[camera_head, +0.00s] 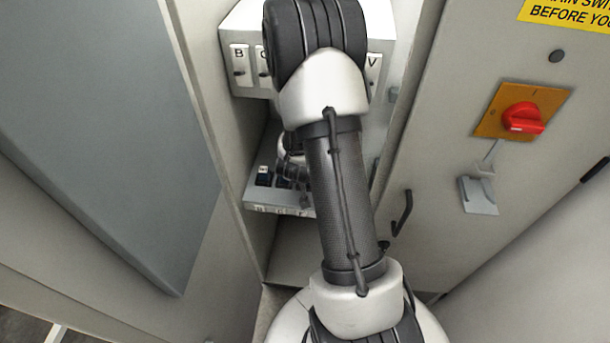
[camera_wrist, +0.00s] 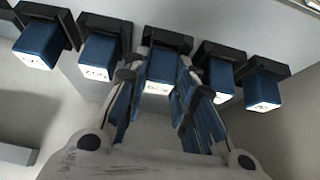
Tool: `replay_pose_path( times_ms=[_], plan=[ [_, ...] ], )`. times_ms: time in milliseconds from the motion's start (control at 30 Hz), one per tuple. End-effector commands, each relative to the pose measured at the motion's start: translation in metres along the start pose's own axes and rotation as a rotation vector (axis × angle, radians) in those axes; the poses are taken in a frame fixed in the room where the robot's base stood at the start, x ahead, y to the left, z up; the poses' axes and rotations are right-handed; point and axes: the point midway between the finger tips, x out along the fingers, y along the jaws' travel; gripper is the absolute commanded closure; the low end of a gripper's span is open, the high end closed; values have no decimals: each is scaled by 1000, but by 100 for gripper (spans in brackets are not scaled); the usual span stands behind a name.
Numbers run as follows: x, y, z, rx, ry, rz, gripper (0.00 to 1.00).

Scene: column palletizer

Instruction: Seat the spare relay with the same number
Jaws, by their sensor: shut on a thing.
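Several blue relays with white labels on black sockets or bases stand in a row in the wrist view. They include a far-left relay (camera_wrist: 40,45), a left relay (camera_wrist: 99,57) and a far-right relay (camera_wrist: 264,88). My gripper (camera_wrist: 166,62) is shut on the middle relay (camera_wrist: 158,72), with a finger on each side. That relay is in line with its neighbours and a black part is behind it. I cannot tell how deep it sits. Its label is too blurred to read surely. In the head view my arm hides the gripper, and one dark relay (camera_head: 263,176) shows on a shelf.
The light grey shelf (camera_head: 262,207) is inside a narrow cabinet. Above it, a white panel (camera_head: 246,82) has lettered switches, including B and V. A grey door (camera_head: 95,130) is at left. A red main switch (camera_head: 523,117) and a black handle (camera_head: 402,213) are at right.

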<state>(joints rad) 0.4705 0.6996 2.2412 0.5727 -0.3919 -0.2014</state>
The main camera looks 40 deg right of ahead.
Motion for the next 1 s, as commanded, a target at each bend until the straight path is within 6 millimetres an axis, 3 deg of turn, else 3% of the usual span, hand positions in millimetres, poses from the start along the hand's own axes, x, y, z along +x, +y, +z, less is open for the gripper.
replay_pose_path(
  times_ms=[33,67,400,767,1000],
  plan=[
    [1,0,0,0,1,0,100],
    [1,0,0,0,1,0,74],
    [0,0,0,0,0,0,52],
    [-3,0,0,1,0,0,52],
    [-40,-1,-1,1,3,-2,52]
  ],
)
